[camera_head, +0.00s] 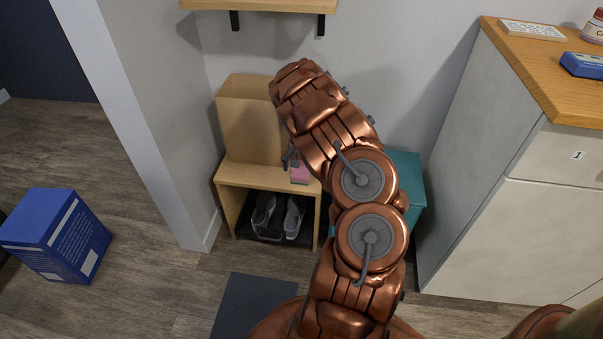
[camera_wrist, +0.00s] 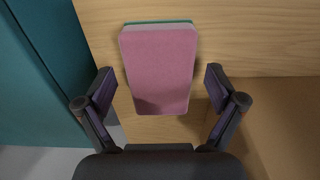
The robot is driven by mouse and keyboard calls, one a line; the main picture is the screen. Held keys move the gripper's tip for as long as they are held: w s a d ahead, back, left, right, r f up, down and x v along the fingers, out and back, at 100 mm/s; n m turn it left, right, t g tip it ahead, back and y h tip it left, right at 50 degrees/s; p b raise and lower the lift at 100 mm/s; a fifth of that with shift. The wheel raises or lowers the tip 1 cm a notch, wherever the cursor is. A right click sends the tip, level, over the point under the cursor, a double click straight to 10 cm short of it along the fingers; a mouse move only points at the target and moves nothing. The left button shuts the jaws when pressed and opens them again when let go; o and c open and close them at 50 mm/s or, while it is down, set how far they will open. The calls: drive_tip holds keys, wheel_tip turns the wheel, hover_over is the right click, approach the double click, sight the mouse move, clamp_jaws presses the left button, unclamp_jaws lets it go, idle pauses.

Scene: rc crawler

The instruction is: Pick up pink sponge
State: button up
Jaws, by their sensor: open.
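The pink sponge (camera_head: 300,175) is on the top of a small wooden shoe bench (camera_head: 232,172), near its right end. In the wrist view the pink sponge (camera_wrist: 159,65) shows its broad pink face, with a pale and teal edge at the top. My gripper (camera_wrist: 160,75) is open, with one finger on each side of the sponge. Gaps show between the sponge and both fingers. In the head view my gripper (camera_head: 289,158) is mostly hidden behind my arm, just left of the sponge.
A cardboard-coloured box (camera_head: 245,115) stands on the bench's back left. Shoes (camera_head: 292,217) sit underneath. A teal box (camera_head: 408,170) stands right of the bench, partly behind my arm. A wall shelf (camera_head: 265,4) hangs above; a cabinet (camera_head: 480,190) is at right.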

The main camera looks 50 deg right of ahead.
sight(301, 168)
drive_tip(key=shift+f, duration=0.3)
drive_tip(key=c, duration=1)
drive_tip(key=shift+r, duration=0.1)
drive_tip(key=shift+c, duration=0.2)
wheel_tip(301, 168, up, 10)
drive_tip(key=shift+f+p, duration=0.1)
drive_tip(key=shift+p, duration=0.9)
